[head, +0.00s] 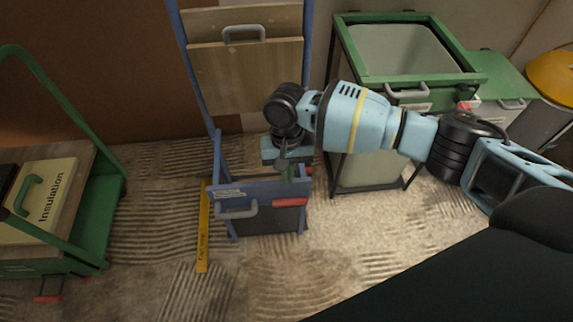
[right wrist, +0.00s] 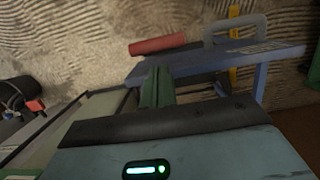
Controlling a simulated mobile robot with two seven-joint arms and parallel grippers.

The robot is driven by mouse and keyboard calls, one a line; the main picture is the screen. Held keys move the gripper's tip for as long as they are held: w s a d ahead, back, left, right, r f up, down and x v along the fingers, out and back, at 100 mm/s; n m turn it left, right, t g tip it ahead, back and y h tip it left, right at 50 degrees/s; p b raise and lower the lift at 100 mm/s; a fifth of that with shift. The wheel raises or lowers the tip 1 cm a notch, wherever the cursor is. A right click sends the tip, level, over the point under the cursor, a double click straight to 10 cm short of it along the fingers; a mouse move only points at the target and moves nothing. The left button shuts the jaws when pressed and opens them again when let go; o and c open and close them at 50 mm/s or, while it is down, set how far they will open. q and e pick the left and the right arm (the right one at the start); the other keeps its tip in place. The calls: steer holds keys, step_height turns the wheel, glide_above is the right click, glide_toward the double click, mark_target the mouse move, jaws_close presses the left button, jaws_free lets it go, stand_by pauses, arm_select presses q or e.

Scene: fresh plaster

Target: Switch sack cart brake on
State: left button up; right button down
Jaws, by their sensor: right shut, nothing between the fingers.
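The blue sack cart (head: 195,75) with wooden panels stands against the brown wall in the head view. Its low blue front part (head: 262,190) carries a grey handle (head: 238,211) and a red lever (head: 290,202), which looks like the brake. In the right wrist view the red lever (right wrist: 157,45) lies beside the blue bar (right wrist: 205,62) and the grey handle (right wrist: 235,30). My right gripper (head: 288,172) points down just above and behind the lever. Its green fingers (right wrist: 157,86) are closed and empty, apart from the lever. The gripper partly hides the cart's base. My left gripper is not in view.
A green-framed bin (head: 345,60) stands right of the cart, close to my right arm. A green trolley (head: 95,220) with an Insulation box (head: 50,200) stands at the left. A yellow level (head: 203,235) lies by the cart. Floor in front is clear.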

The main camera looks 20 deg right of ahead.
mark_target(288, 187)
steer(key=shift+s+a+f+b, duration=0.1)
steer(key=shift+s+f+b, duration=0.1)
steer(key=shift+f, duration=0.55)
steer(key=shift+s+f+b, duration=0.1)
steer(key=shift+f+b, duration=0.15)
steer(key=shift+f, duration=0.55)
steer(key=shift+s+a+f+b, duration=0.1)
steer(key=shift+f+b, duration=0.1)
steer(key=shift+f, duration=0.55)
